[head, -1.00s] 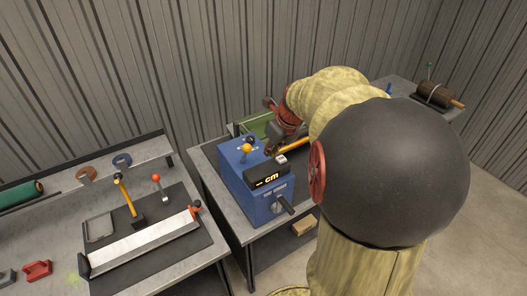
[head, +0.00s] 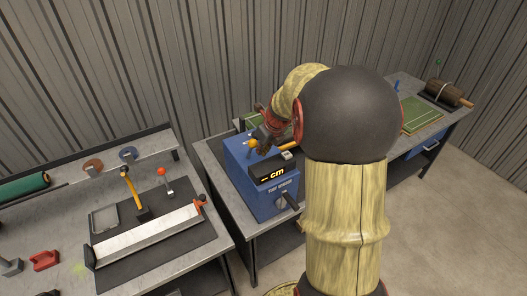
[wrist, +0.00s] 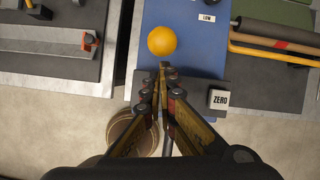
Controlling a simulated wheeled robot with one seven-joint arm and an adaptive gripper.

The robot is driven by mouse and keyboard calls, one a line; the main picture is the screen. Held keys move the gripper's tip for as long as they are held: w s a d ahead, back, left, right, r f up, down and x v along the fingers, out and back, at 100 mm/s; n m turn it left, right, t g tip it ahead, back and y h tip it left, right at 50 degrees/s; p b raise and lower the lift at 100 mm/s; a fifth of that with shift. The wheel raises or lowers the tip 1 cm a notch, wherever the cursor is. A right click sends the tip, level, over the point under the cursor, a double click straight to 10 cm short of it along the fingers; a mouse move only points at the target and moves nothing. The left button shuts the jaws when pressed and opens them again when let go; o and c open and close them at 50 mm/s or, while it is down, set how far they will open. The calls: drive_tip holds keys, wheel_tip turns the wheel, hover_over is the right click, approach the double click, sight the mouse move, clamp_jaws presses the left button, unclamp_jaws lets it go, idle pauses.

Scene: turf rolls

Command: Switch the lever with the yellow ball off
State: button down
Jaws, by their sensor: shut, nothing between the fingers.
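The yellow ball (wrist: 162,41) tops a lever on the blue machine (head: 237,170). In the wrist view it sits just beyond my fingertips, over the blue top. A small gap shows in that picture, but I cannot tell the height difference. My gripper (wrist: 163,70) is shut and empty, its fingers pointing towards the ball. In the head view my gripper (head: 264,141) is over the machine's top, right beside the yellow ball (head: 251,143). The lever's shaft is mostly hidden. A LOW label (wrist: 207,17) shows on the blue top.
The machine has a black cm display (head: 272,173), a white ZERO button (wrist: 219,100) and a front crank (head: 292,201). The left bench holds a hammer (head: 132,188), a red-ball lever (head: 161,171) and a long metal bar (head: 145,234).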

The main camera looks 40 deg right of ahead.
drive_tip(key=shift+w+r+p, duration=0.1)
drive_tip(key=shift+r+p, duration=0.1)
drive_tip(key=shift+p, duration=0.25)
drive_tip(key=shift+w+r+p, duration=0.1)
drive_tip(key=shift+r+p, duration=0.05)
drive_tip(key=shift+p, duration=0.3)
drive_tip(key=shift+w+g+p, duration=0.15)
drive_tip(key=shift+g+p, duration=0.15)
